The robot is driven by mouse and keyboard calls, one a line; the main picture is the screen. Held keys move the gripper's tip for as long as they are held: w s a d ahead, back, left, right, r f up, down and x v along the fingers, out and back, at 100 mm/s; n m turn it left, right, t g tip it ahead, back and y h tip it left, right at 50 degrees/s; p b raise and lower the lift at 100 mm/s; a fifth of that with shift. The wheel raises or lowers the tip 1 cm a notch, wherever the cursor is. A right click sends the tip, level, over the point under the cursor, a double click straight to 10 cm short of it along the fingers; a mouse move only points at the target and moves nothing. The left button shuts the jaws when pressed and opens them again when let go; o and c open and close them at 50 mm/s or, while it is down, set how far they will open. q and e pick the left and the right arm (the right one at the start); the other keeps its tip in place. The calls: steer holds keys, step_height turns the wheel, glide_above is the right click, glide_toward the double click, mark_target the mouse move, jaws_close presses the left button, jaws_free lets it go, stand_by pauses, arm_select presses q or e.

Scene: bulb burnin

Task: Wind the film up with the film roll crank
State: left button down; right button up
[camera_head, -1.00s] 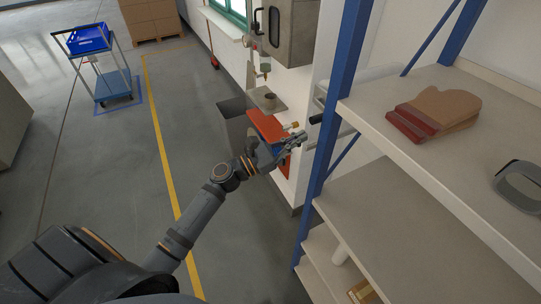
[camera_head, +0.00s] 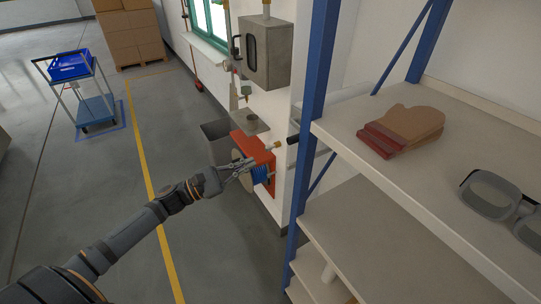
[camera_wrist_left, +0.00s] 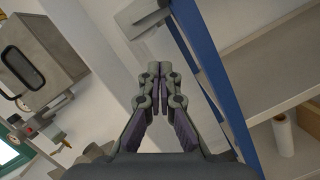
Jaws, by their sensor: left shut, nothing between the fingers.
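My left gripper (camera_head: 250,163) is shut and empty. In the head view it is in front of the red wall unit, left of the blue shelf post. It also shows in the wrist view (camera_wrist_left: 156,78), fingers together, with nothing between them. A short black handle (camera_head: 293,139) on a bar sticks out at the wall beside the shelf post; it may be the film roll crank, but I cannot tell for sure. My gripper is apart from it, to its lower left. The film itself is not clearly made out. My right gripper is not in view.
The blue shelf post (camera_head: 312,110) stands close right of my gripper. The shelf holds brown mitts (camera_head: 408,128) and goggles (camera_head: 492,195). A red wall unit (camera_head: 254,149) with a blue coil (camera_head: 262,174) and a grey cabinet (camera_head: 267,52) are on the wall.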

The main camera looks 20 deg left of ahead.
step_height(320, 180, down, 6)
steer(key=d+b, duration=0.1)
steer(key=b, duration=0.6)
arm_select(q)
steer(key=w+d+r+m+p, duration=0.2)
steer(key=w+d+r+p, duration=0.3)
steer(key=d, duration=0.4)
steer(key=shift+w+r+g+p, duration=0.3)
steer(key=shift+r+p, duration=0.05)
steer(key=shift+p, duration=0.55)
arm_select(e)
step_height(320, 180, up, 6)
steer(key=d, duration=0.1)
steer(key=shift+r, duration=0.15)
arm_select(q)
steer(key=shift+w, duration=0.15)
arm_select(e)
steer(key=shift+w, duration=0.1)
